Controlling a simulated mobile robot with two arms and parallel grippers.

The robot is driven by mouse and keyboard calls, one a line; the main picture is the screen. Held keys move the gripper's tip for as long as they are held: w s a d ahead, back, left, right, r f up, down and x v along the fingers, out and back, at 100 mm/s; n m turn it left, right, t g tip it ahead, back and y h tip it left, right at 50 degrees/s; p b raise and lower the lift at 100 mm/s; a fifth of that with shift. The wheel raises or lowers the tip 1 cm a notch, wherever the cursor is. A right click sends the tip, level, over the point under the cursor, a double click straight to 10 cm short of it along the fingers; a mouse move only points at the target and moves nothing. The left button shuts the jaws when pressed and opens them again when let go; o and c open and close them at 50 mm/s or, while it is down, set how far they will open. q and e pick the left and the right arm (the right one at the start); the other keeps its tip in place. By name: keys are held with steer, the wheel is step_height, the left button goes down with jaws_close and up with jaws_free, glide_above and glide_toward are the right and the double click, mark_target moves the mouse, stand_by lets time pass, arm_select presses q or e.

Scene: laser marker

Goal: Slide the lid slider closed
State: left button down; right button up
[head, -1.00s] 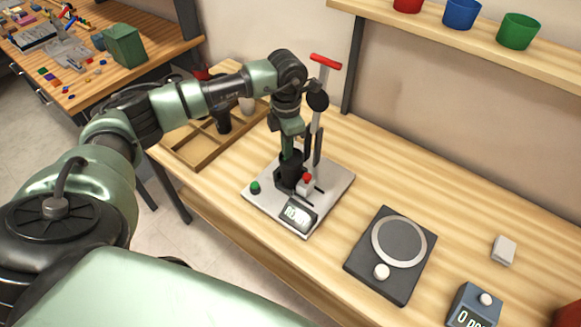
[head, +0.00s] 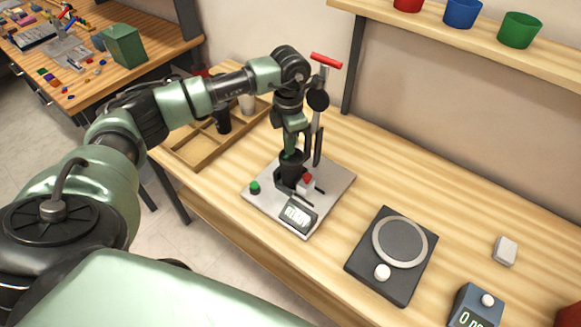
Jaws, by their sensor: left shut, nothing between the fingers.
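The laser marker is a light grey base plate (head: 335,186) on the wooden bench, with a green button (head: 254,187), a small display (head: 298,214) and an upright post topped by a red handle (head: 326,61). A small light block with a red knob (head: 307,178), seemingly the lid slider, sits beside a dark round holder (head: 291,168). My left gripper (head: 292,153) is shut and empty, pointing down over the holder, close to the red knob. Its fingertips are partly hidden, so I cannot tell whether they touch anything. My right gripper is out of view.
A dark scale (head: 369,262) with a round plate stands to the right. A blue-grey display box (head: 473,308) and a small white block (head: 505,251) lie farther right. A wooden divided tray (head: 192,151) is behind left. A shelf (head: 480,38) with cups hangs above.

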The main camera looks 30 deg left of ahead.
arm_select(q)
steer(key=shift+r, duration=0.1)
step_height(320, 180, up, 7)
steer(key=p, duration=0.4)
stand_by(0.8)
steer(key=shift+d, duration=0.1)
stand_by(0.4)
